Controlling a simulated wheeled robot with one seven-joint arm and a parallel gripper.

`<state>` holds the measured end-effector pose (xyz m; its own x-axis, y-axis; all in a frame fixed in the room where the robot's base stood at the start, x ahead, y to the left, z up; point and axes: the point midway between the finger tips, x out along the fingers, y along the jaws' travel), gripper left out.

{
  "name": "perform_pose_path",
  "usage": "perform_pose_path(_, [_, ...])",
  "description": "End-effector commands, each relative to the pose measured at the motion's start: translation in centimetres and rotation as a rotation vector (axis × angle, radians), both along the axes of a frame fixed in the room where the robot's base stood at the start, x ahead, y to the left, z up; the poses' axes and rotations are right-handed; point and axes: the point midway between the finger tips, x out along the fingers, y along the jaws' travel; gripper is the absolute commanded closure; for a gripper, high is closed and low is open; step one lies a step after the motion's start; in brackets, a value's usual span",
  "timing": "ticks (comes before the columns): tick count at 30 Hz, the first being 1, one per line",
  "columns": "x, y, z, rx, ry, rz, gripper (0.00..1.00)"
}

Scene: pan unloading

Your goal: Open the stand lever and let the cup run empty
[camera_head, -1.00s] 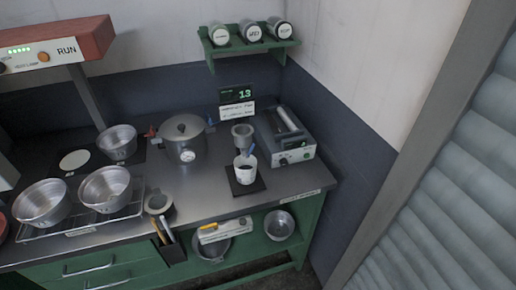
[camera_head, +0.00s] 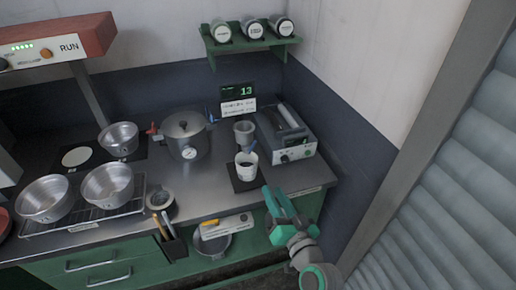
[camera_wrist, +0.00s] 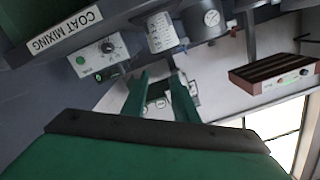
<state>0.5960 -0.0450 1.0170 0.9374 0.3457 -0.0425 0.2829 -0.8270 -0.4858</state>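The grey cup (camera_head: 244,131) sits in its stand beside the boxy device on the counter. A small blue lever (camera_head: 250,150) shows just under it; its exact position is too small to tell. A white beaker (camera_head: 246,166) stands below on a black pad (camera_head: 246,185), with dark content inside. The beaker also shows with printed marks in the wrist view (camera_wrist: 161,32). My gripper (camera_head: 271,192) is at the counter's front edge, right of and nearer than the beaker, apart from it and the lever. In the wrist view its two fingers (camera_wrist: 160,88) stand apart with nothing between them.
A lidded pot (camera_head: 187,136) with a gauge stands left of the stand. The boxy device (camera_head: 288,140) with a knob is close on the right. Several metal pans (camera_head: 108,184) stand at left. A tool holder (camera_head: 172,245) hangs at the front edge. A jar shelf (camera_head: 250,44) is above.

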Motion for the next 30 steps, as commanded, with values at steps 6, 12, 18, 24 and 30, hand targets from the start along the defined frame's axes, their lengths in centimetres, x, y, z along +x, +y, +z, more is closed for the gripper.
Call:
perform_pose_path(6, [1.5,-0.6,6.2,-0.05,-0.064,0.121,0.74])
perform_pose_path(12, [1.6,-0.6,8.3,-0.076,-0.083,0.173,0.74])
perform_pose_path(18, [3.0,0.3,8.5,-0.078,-0.083,0.181,0.74])
perform_pose_path(24, [6.0,2.1,8.5,-0.078,-0.083,0.181,0.74])
perform_pose_path(30, [8.8,3.8,8.5,-0.078,-0.084,0.18,0.74])
